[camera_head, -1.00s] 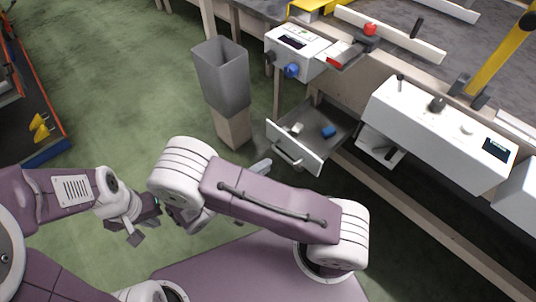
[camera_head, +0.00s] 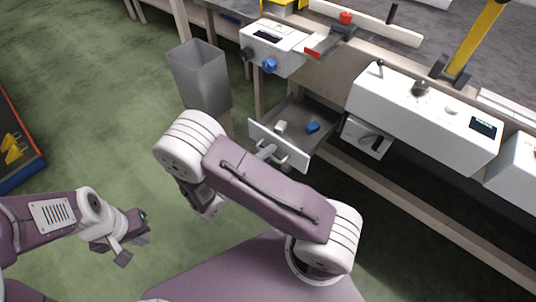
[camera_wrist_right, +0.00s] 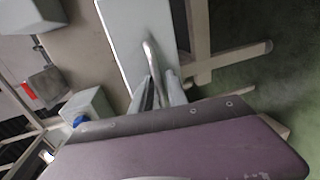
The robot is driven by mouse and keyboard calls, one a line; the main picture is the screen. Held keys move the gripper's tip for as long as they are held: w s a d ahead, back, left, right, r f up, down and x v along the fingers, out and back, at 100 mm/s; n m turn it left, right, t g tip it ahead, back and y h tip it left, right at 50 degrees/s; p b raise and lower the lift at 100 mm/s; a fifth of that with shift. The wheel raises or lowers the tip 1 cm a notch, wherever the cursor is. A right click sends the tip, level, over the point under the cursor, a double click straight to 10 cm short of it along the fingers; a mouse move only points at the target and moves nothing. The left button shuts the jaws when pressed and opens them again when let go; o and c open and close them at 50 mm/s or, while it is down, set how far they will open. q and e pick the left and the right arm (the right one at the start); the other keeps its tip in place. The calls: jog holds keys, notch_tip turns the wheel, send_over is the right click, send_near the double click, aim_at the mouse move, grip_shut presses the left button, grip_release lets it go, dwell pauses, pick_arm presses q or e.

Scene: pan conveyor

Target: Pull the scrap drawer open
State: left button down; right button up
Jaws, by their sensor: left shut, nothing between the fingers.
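The scrap drawer (camera_head: 265,145) stands partly open under the workbench, a grey tray with a white front and a bar handle (camera_head: 290,153). A white piece (camera_head: 281,127) and a blue piece (camera_head: 313,127) lie in it. My right gripper (camera_head: 268,150) is at the drawer front, partly hidden behind my arm. In the right wrist view its fingers (camera_wrist_right: 160,90) are apart, with the handle (camera_wrist_right: 150,58) reaching between them; contact is unclear. My left gripper (camera_head: 130,245) is shut and empty at the lower left, away from the drawer.
A tall grey bin (camera_head: 200,78) stands left of the drawer. A white control box (camera_head: 272,45) with a blue knob is above it. A white console (camera_head: 420,115) lines the bench to the right.

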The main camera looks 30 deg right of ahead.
grip_shut()
jog(key=shift+a, duration=0.1)
dwell(1.2)
